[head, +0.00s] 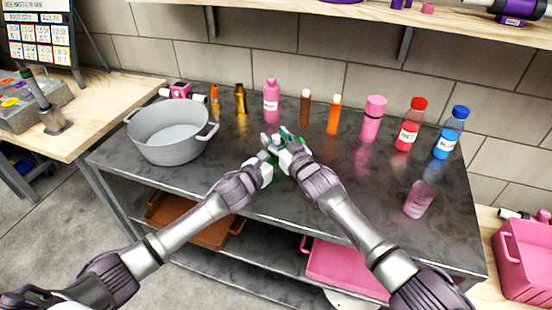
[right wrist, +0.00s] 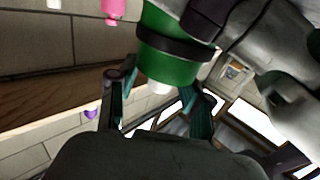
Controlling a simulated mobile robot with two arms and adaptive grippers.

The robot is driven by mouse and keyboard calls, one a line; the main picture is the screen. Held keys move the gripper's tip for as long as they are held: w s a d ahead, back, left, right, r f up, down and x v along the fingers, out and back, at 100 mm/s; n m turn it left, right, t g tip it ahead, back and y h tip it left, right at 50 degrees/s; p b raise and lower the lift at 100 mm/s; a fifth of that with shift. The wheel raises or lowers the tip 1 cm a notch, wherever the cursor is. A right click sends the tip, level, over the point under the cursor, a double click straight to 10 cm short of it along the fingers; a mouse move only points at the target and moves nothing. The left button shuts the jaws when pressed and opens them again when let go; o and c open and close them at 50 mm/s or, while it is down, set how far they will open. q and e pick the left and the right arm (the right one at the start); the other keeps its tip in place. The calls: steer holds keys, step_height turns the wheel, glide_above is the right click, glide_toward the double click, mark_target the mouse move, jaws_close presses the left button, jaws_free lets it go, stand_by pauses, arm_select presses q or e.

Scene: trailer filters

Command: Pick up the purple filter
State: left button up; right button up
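No purple filter can be made out for sure. A small purple object (head: 396,4) stands on the upper wall shelf, cut by the top edge. A small purple shape (right wrist: 90,113) also shows in the right wrist view. My right gripper (head: 284,141) is over the middle of the dark table, close against my left gripper (head: 270,146). In the right wrist view its fingers (right wrist: 158,100) are spread, with a green piece with a black band (right wrist: 168,65) at their tips. Contact is unclear. The left fingers are largely hidden.
A grey pot (head: 170,135) stands left on the dark table. Several bottles, including a pink one (head: 271,102), a red one (head: 410,125) and a blue one (head: 450,135), line its back. A clear pinkish cup (head: 419,199) stands at the right. The wall shelf (head: 440,20) overhangs the back.

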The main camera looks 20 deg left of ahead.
jaws_close()
step_height(320, 180, up, 18)
stand_by(0.6)
arm_select(q)
steer(key=o, duration=1.3)
steer(key=shift+o, duration=0.2)
steer(key=shift+s, duration=0.15)
